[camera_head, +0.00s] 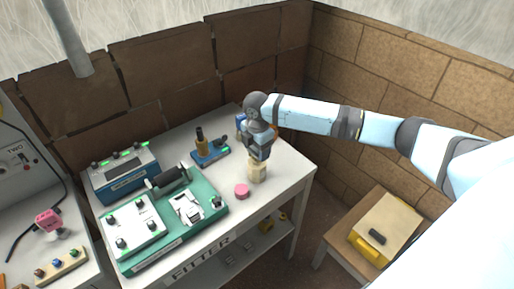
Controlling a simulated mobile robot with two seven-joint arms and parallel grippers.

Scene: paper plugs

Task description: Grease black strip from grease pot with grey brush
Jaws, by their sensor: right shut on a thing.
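My right gripper (259,153) is low over the right end of the white bench, fingers pointing down. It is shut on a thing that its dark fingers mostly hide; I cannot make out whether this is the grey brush. A beige block (257,173) shows directly below the fingers; I cannot tell whether it is held or stands on the bench. A pink round piece (242,190) lies just to its left. I cannot tell for certain which thing is the grease pot. My left gripper is not in view.
The green unit (181,240) with white panels fills the front of the bench. A blue box (122,176) with green lights and a blue stand (211,153) with a brown, black-topped piece are behind. A side table (338,238) holds a yellowish box. Brick walls close the back and right.

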